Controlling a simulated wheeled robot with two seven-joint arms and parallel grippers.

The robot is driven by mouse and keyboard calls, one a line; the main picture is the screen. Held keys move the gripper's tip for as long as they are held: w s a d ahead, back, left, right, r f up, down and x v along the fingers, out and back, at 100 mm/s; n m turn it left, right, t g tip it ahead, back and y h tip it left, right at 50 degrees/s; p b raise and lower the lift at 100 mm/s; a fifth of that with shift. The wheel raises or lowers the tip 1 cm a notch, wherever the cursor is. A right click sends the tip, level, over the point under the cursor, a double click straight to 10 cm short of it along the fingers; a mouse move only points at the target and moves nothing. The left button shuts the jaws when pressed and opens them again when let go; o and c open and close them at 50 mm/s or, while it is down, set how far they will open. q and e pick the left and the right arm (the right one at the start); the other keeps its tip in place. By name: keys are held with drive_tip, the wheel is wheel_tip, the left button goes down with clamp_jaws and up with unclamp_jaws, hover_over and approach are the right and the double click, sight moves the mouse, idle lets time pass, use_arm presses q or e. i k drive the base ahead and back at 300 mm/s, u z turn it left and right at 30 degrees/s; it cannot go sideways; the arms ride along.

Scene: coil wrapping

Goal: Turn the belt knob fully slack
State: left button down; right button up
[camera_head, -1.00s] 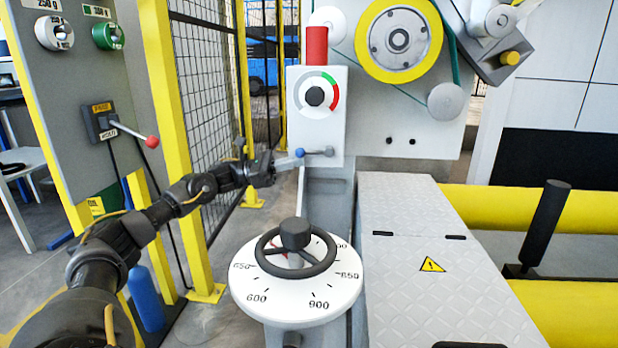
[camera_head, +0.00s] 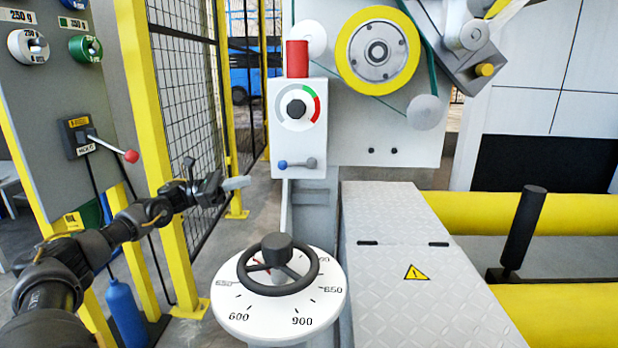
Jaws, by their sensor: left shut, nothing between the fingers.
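The black belt knob (camera_head: 296,108) sits on a white dial with a green and red arc, on the front of a grey-white box (camera_head: 287,143). Where the knob points is too small to tell. A small lever with a blue ball end (camera_head: 283,164) is on the lower face of that box. My left gripper (camera_head: 238,183) is to the left of the box and below the knob, apart from both the lever and the knob. Its pale fingers are shut and empty, pointing right. My right gripper is not in view.
A white numbered dial with a black handwheel (camera_head: 278,264) stands in front, below the box. A panel with a red-tipped lever (camera_head: 131,156) and yellow fence posts (camera_head: 145,150) are on the left. A grey tread-plate cover (camera_head: 405,270) lies to the right.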

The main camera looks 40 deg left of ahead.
sight(296, 108)
drive_tip(key=k, duration=1)
